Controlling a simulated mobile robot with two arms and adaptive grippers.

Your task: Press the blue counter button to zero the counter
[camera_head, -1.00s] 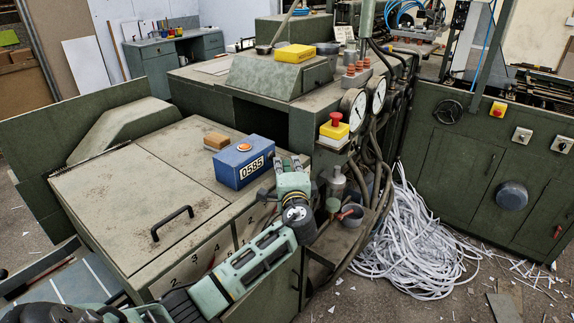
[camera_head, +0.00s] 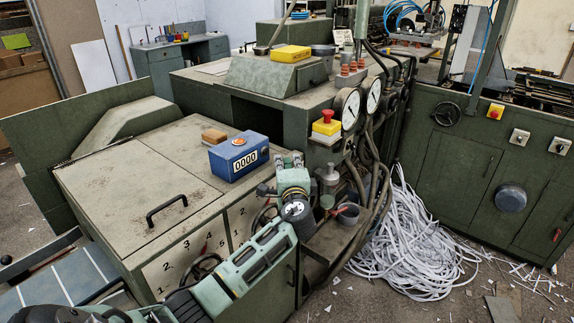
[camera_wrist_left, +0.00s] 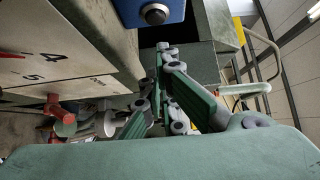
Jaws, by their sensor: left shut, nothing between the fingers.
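The blue counter box (camera_head: 229,165) stands on the green machine top, and its display (camera_head: 245,162) reads 0000. An orange button (camera_head: 239,142) sits on top of the box. My left gripper (camera_head: 290,160) is just right of the box and apart from it, shut with nothing in it. In the left wrist view the fingers (camera_wrist_left: 166,58) point away from the camera, and the blue box (camera_wrist_left: 128,12) shows at the top edge with a dark round knob (camera_wrist_left: 155,14). My right gripper is not in view.
A tan block (camera_head: 214,136) lies behind the box. A black handle (camera_head: 166,210) stands up from the cover at left. A red and yellow stop button (camera_head: 327,123) and gauges (camera_head: 347,105) stand to the right. White paper strips (camera_head: 415,240) heap on the floor.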

